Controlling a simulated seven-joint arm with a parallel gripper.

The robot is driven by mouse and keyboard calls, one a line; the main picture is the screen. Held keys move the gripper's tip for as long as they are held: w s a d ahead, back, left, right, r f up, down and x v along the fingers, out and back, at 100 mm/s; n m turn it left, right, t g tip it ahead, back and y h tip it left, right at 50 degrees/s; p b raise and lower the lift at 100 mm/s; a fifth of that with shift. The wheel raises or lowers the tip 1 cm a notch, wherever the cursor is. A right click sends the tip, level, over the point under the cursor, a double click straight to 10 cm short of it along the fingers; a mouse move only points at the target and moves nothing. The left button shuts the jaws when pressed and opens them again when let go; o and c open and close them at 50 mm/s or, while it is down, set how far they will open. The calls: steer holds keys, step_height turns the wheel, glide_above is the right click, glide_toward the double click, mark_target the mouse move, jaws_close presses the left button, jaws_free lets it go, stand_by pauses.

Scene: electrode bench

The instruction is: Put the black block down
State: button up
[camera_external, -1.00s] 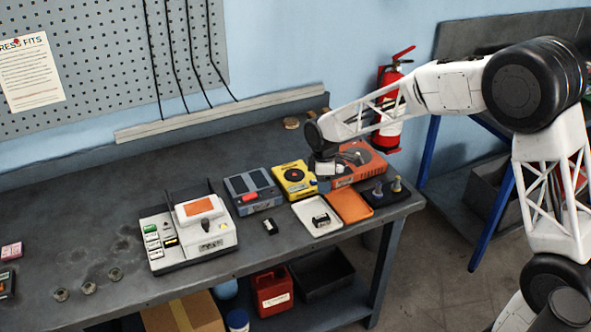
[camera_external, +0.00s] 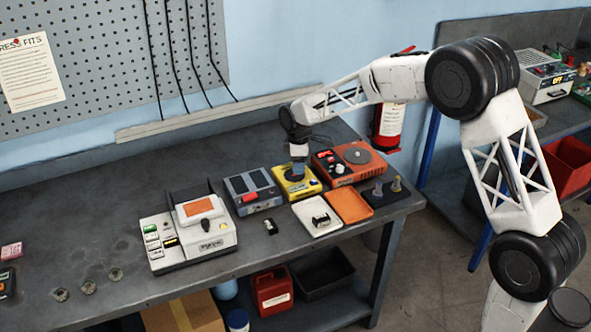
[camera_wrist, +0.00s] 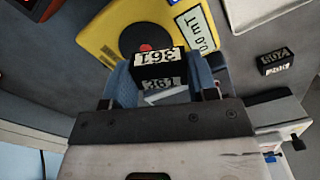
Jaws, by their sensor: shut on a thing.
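My gripper (camera_wrist: 160,84) is shut on a black block (camera_wrist: 158,66) with a white label that seems to read 361, held between blue finger pads. In the wrist view the block is in front of a yellow device (camera_wrist: 115,28) with a dark round disc. In the external view my gripper (camera_external: 298,160) points down over the back of the yellow device (camera_external: 300,190). The held block cannot be made out there, and I cannot tell whether it touches the device.
Another black block (camera_external: 270,226) lies on the bench, and one (camera_external: 320,219) is in the white tray (camera_external: 327,230). An orange tray (camera_external: 350,207), an orange device (camera_external: 365,168), a blue-grey device (camera_external: 252,192) and a white machine (camera_external: 190,255) stand close by. The bench's left middle is mostly clear.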

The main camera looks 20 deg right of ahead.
steer(key=shift+w+a, duration=0.2)
steer(key=shift+w, duration=1.05)
steer(key=shift+f, duration=0.1)
steer(key=shift+f, duration=1.75)
steer(key=shift+f, duration=0.1)
steer(key=o, duration=1.1)
steer(key=shift+c, duration=0.2)
step_height(320, 180, up, 12)
